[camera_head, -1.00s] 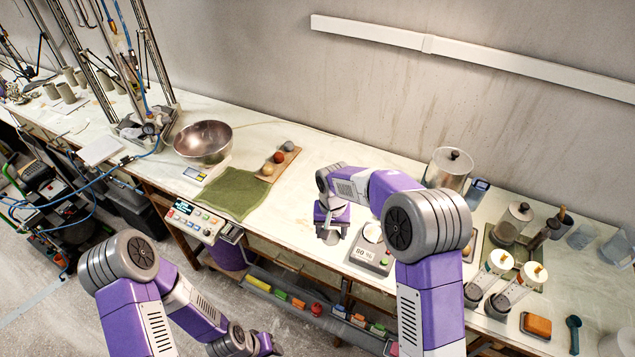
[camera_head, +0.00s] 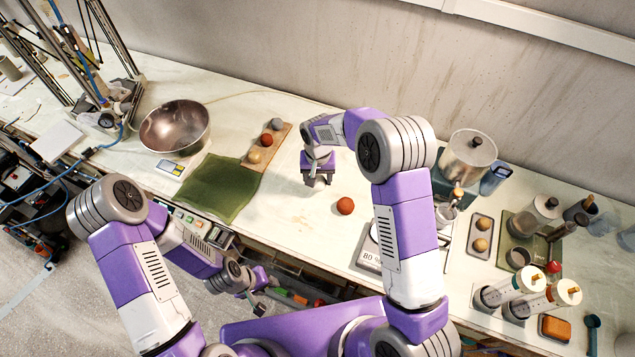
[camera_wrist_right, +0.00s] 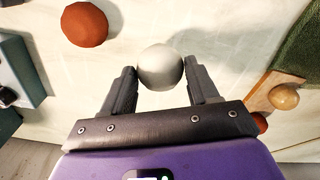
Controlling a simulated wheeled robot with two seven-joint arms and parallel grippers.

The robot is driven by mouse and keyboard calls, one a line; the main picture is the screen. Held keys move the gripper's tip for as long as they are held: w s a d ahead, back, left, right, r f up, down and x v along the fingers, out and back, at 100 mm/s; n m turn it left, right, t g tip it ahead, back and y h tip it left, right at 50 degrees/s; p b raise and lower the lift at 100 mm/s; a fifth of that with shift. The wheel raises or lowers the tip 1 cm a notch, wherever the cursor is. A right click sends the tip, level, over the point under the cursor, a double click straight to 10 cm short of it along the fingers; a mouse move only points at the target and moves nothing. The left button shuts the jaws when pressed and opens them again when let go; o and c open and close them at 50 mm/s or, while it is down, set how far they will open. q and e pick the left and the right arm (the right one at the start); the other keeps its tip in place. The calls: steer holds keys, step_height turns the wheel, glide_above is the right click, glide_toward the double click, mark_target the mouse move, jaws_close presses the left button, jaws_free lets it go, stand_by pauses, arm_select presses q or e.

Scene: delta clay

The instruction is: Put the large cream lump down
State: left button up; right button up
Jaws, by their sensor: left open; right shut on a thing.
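The large cream lump (camera_wrist_right: 160,67) is a smooth pale ball between the fingers of my right gripper (camera_wrist_right: 161,88) in the right wrist view. In the head view that gripper (camera_head: 319,183) is over the worktop between the wooden board and a red-orange lump, and the cream lump is mostly hidden beneath it. I cannot tell whether the lump touches the worktop. My left gripper (camera_head: 260,303) is open and empty, low in front of the bench edge.
The red-orange lump (camera_head: 345,205) lies close on the worktop. The wooden board (camera_head: 251,169) with several small balls and a green cloth (camera_head: 218,188) are to the left. A scale (camera_head: 369,254) stands right of my right gripper. A metal bowl (camera_head: 175,128) is farther left.

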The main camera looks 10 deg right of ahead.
mark_target(318, 184)
step_height(318, 184, down, 4)
steer(key=shift+r, duration=0.15)
steer(key=shift+w, duration=0.1)
steer(key=shift+f, duration=0.2)
steer(key=o, duration=1.2)
steer(key=shift+o, duration=0.2)
steer(key=shift+r, duration=0.1)
